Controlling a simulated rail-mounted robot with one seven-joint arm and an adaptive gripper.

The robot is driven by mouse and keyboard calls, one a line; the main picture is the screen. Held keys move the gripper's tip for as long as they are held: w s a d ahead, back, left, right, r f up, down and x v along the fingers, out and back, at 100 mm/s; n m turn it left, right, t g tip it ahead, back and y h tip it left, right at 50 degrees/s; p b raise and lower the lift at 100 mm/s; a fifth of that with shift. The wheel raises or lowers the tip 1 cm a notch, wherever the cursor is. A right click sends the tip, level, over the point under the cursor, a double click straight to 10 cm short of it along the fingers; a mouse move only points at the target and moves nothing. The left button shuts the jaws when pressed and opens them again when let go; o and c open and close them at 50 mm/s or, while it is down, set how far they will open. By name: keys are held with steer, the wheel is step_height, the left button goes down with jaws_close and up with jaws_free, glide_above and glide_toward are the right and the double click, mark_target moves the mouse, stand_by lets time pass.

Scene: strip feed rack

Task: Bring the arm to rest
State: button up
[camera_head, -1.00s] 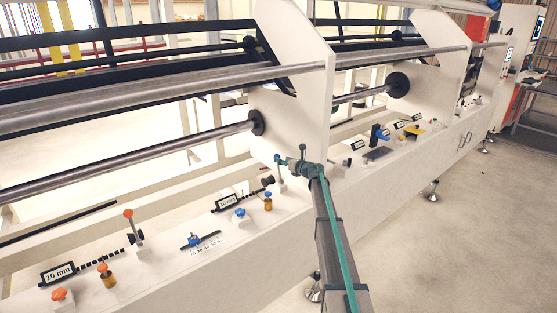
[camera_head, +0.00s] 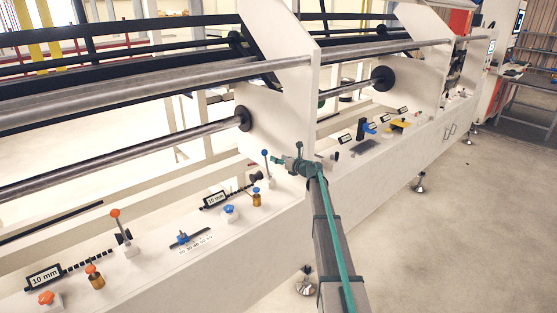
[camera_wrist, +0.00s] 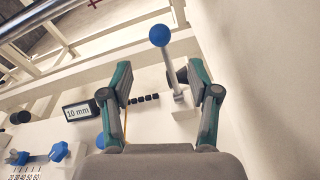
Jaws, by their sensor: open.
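My arm reaches out over the white machine, and my gripper (camera_head: 287,161) is at its end, just right of a lever with a blue ball knob (camera_head: 265,153). In the wrist view my gripper (camera_wrist: 160,82) has its two green-and-dark fingers spread wide. The blue-knobbed lever (camera_wrist: 160,36) shows in the gap between them in the picture, nearer the right finger, with its pale base (camera_wrist: 184,105) below. I see no contact between fingers and lever. Nothing is held.
The white machine panel (camera_head: 190,275) carries orange-topped controls (camera_head: 47,298), blue-topped controls (camera_head: 230,211) and a 10 mm display (camera_head: 44,277). A white upright plate (camera_head: 285,100) and metal rollers (camera_head: 150,87) stand close behind my gripper. The floor (camera_head: 460,240) at right is clear.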

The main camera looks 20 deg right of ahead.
steer(key=s+a+f+m+g+h, duration=0.2)
steer(key=s+a+f+m+h, duration=0.15)
steer(key=s+f+m, duration=0.45)
steer(key=s+a+f+m+g+h, duration=0.2)
steer(key=s+f+m+h, duration=0.2)
steer(key=s+m, duration=0.8)
steer(key=s+a+f+m+g+h, duration=0.2)
steer(key=s+f+m+h, duration=0.3)
steer(key=s+m, duration=0.45)
steer(key=s+a+f+m+g+y, duration=0.25)
steer(key=s+a, duration=0.25)
steer(key=s, duration=0.4)
steer(key=s+a+f+m+g+y, duration=0.25)
steer(key=s+a+g, duration=0.2)
steer(key=s, duration=0.55)
steer(key=s+a+f+m+g+y, duration=0.1)
steer(key=s+a+f+m+g, duration=0.2)
steer(key=s+a, duration=0.45)
steer(key=s+f+g, duration=0.2)
steer(key=s+f, duration=0.4)
steer(key=s, duration=0.4)
steer(key=s+d+f+g, duration=0.1)
steer(key=s+f+g, duration=0.1)
steer(key=s+f, duration=0.5)
steer(key=s+f+g, duration=0.2)
steer(key=s+f, duration=0.4)
steer(key=s, duration=0.7)
steer(key=shift+s+d+f, duration=0.15)
steer(key=shift+s+d, duration=0.2)
